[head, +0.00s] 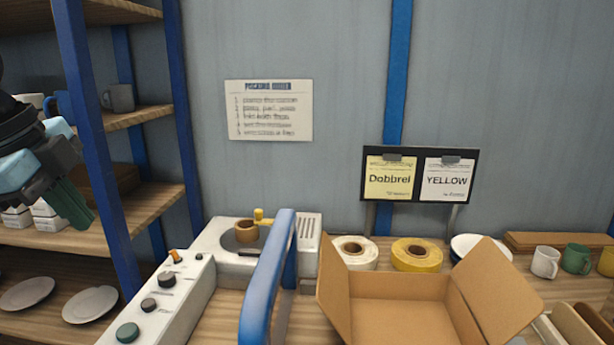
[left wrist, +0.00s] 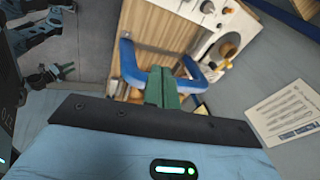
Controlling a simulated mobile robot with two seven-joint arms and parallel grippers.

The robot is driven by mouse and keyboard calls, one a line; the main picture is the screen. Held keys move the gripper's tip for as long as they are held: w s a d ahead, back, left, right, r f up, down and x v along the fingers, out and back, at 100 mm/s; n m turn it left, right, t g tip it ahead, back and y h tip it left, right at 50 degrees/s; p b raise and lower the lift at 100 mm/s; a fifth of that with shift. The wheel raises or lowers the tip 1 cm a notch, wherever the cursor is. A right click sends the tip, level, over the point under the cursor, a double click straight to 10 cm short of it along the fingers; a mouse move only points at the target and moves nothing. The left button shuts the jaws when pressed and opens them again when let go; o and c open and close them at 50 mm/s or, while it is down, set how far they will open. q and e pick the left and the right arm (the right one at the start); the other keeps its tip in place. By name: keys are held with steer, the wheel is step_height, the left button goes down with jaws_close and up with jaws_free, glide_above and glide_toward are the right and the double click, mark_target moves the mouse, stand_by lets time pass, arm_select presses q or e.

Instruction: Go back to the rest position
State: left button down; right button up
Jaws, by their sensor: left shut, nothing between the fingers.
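My left gripper (head: 75,205) is at the left edge of the head view, in front of the wooden shelf unit. Its green fingers point down and to the right. In the left wrist view its fingers (left wrist: 162,88) are closed together with nothing between them. Beyond them in that view are a blue bar handle (left wrist: 130,65) and the white control machine (left wrist: 228,30). The gripper appears apart from the shelf and the machine. My right gripper is not in the head view.
The shelf unit (head: 150,210) holds plates (head: 90,304) and mugs (head: 118,98). The machine's knob panel (head: 160,295) stands near the blue handle (head: 268,275). An open cardboard box (head: 400,310), tape rolls (head: 417,254) and a green mug (head: 576,258) are on the right.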

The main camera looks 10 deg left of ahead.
arm_select(q)
steer(key=w+a+f+n+g, duration=0.1)
steer(key=a+f, duration=0.2)
steer(key=f, duration=0.4)
steer(key=a+f+n, duration=0.1)
steer(key=a+f, duration=0.2)
steer(key=f, duration=0.4)
steer(key=s+f+n+g, duration=0.1)
steer(key=s+f+n, duration=0.15)
steer(key=f, duration=0.85)
steer(key=s+f+n, duration=0.1)
steer(key=s+f, duration=0.3)
steer(key=f, duration=0.6)
steer(key=s+d+f+n, duration=0.3)
steer(key=s+d+f, duration=0.65)
steer(key=f, duration=0.35)
steer(key=s+d+f+n, duration=0.2)
steer(key=s+d+n, duration=0.2)
steer(key=s+d, duration=0.5)
steer(key=w+d+f+t, duration=0.4)
steer(key=w+f+t, duration=0.2)
steer(key=f, duration=0.4)
steer(key=shift+d+t+h, duration=0.15)
steer(key=shift+t+h, duration=0.25)
